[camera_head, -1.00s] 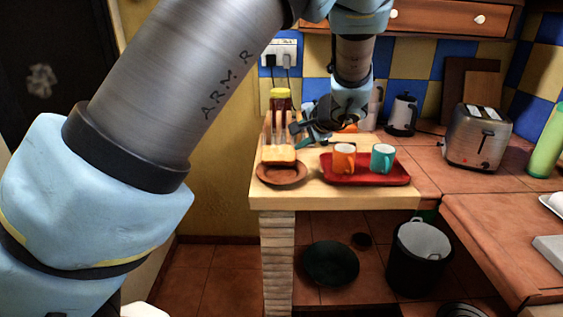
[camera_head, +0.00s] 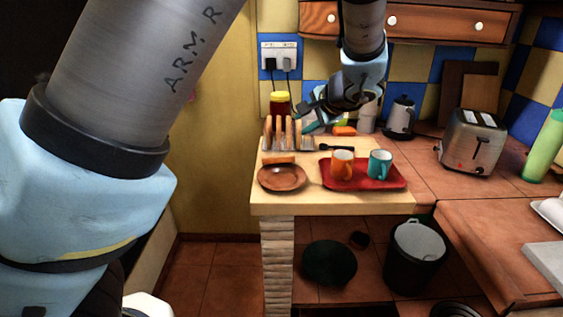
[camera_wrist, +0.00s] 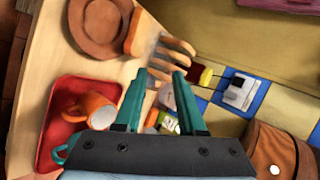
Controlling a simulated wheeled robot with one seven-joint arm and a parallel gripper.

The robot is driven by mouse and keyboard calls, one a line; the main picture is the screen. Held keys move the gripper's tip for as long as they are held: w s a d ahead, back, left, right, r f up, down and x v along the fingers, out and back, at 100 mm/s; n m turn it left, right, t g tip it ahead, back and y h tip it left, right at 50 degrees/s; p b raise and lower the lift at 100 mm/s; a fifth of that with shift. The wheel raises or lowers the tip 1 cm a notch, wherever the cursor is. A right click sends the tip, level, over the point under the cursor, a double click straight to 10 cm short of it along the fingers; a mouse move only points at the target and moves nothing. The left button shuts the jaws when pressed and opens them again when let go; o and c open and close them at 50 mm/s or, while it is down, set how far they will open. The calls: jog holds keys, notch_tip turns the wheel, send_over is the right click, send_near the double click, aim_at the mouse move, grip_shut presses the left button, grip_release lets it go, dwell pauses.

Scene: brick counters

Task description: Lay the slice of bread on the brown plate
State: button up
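The brown plate (camera_head: 283,179) sits at the front left of the wooden counter. The slice of bread (camera_head: 278,158) is at the plate's back edge, between the plate and the toast rack. I cannot tell whether it touches the rim. In the wrist view the slice (camera_wrist: 137,32) is beside the plate (camera_wrist: 98,26), mostly off it. My gripper (camera_head: 312,122) is above the counter, behind and right of the plate. In the wrist view my gripper (camera_wrist: 159,75) has its green fingers apart with nothing held between them.
A toast rack (camera_head: 284,137) holding several slices stands behind the loose slice, a jar (camera_head: 280,102) behind it. Right of the plate is a red tray (camera_head: 392,180) with an orange mug (camera_head: 342,164) and a teal mug (camera_head: 379,163). A toaster (camera_head: 473,142) stands farther right.

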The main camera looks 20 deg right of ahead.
jog(key=shift+s+r, duration=0.1)
jog(key=shift+r, duration=0.2)
